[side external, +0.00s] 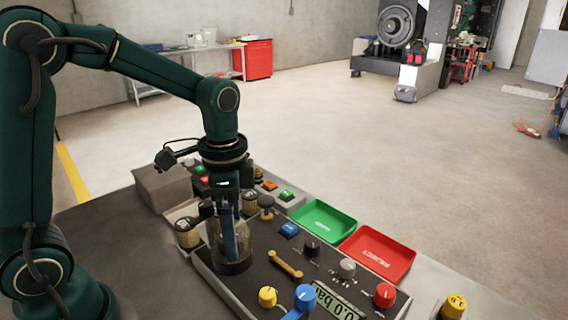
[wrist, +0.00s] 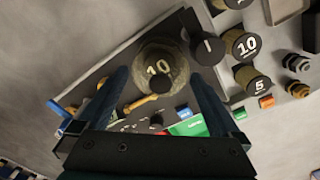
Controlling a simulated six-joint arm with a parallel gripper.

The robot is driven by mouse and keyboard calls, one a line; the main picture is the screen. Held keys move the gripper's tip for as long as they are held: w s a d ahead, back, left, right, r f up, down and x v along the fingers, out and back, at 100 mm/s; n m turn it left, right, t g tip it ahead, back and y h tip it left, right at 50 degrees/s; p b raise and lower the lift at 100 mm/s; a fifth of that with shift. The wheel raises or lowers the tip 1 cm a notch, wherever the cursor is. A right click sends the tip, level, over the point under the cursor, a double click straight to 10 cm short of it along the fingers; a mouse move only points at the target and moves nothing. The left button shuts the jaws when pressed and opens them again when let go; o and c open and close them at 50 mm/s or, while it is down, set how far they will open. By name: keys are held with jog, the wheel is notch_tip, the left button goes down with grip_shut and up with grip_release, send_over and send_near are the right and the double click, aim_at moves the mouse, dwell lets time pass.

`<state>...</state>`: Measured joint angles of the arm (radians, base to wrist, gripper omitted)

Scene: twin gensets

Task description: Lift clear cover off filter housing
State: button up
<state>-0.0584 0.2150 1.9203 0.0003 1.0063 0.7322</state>
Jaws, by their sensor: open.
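The clear cover (side external: 246,244) stands upright on a dark round base on the sloped control panel, in the side view. In the wrist view the cover (wrist: 176,52) is a round, see-through shape with a white "10" visible in it. My gripper (side external: 229,228) points down at the cover, with its blue fingers overlapping it in the side view. In the wrist view my open gripper (wrist: 160,80) has one finger on each side of the cover's near part. I cannot tell whether either finger touches it.
A green tray (side external: 323,206) and a red tray (side external: 352,256) lie right of the panel. A yellow handle (side external: 285,264), a black knob (side external: 312,246) and a red knob (side external: 385,294) stick up nearby. Several numbered cylinders, including a "5" (wrist: 255,84), stand close to the cover.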

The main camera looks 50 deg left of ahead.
jog(key=shift+f, duration=0.6)
jog(key=c, duration=1.1)
jog(key=shift+r, duration=0.1)
